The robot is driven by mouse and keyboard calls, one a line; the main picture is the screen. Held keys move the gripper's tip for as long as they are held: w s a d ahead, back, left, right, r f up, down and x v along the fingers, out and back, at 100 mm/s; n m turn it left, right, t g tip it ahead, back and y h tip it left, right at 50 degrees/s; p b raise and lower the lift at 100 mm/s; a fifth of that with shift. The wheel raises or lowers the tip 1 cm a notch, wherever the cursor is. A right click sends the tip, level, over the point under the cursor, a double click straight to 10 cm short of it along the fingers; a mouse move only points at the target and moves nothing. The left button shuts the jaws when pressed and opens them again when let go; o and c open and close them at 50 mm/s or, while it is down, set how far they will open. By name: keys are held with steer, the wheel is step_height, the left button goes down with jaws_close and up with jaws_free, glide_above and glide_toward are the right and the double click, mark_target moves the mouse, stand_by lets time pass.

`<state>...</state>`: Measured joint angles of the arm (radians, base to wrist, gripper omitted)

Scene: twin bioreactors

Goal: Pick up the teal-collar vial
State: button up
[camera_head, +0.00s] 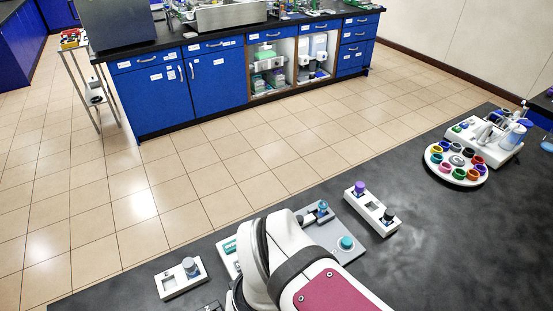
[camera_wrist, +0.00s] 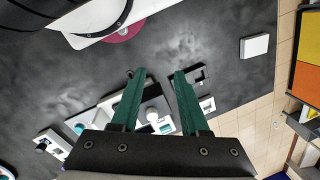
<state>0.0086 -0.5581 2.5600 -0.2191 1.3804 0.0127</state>
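My gripper (camera_wrist: 158,73) shows in the wrist view with two green fingers spread apart and nothing between their tips. In the head view my white and maroon arm hides it. A grey station plate (camera_head: 355,254) lies beside the arm. On it are a round teal-topped piece (camera_head: 346,242) and a small blue-topped item (camera_head: 322,208); I cannot tell if either is the teal-collar vial. Some teal (camera_wrist: 80,128) also shows in the wrist view, left of the fingers. A round white carousel (camera_head: 456,179) at the right holds several coloured ring-like pieces, one of them teal (camera_head: 436,158).
A white holder (camera_head: 372,208) with purple and black tops stands right of the plate. Another white holder (camera_head: 170,283) with a grey-topped piece is at the left. White equipment (camera_head: 485,140) stands behind the carousel. The dark bench between the holder and carousel is clear.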

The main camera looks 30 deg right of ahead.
steer(key=shift+o, duration=1.4)
steer(key=n+h, duration=1.5)
steer(key=n, duration=0.8)
glide_above(320, 206)
steer(key=a, duration=1.5)
step_height(320, 206, down, 12)
steer(key=shift+w+d+f, duration=0.1)
steer(key=shift+w+f, duration=0.05)
steer(key=shift+f, duration=0.1)
steer(key=shift+n, duration=0.3)
steer(key=x, duration=1.5)
steer(key=shift+d, duration=0.35)
